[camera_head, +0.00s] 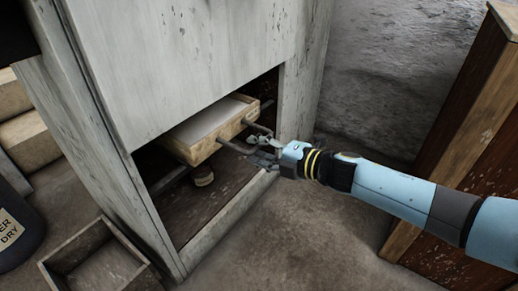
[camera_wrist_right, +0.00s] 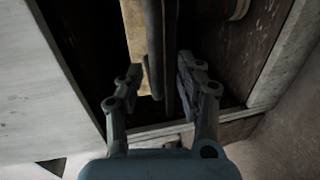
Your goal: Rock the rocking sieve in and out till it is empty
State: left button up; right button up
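The rocking sieve (camera_head: 217,132) is a shallow pale wooden frame inside the opening of a grey cabinet. Its top shows a flat whitish surface; I cannot tell whether that is mesh or material. A dark bar handle (camera_head: 237,148) sticks out from its front. My right gripper (camera_head: 258,149) is at this handle. In the right wrist view, its two fingers (camera_wrist_right: 159,72) stand apart on either side of the dark handle bar (camera_wrist_right: 156,45), with gaps showing, so it looks open around the bar. The sieve's wooden edge (camera_wrist_right: 133,35) shows there too. My left gripper is out of view.
The grey cabinet (camera_head: 190,60) frames the opening closely, with a sill (camera_head: 228,215) below. A small round object (camera_head: 203,178) sits under the sieve. An empty wooden box (camera_head: 103,262), a dark labelled container (camera_head: 15,225) and a brown wooden crate (camera_head: 455,150) stand around. The floor in front is clear.

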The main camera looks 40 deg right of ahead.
jog(key=v, duration=1.2)
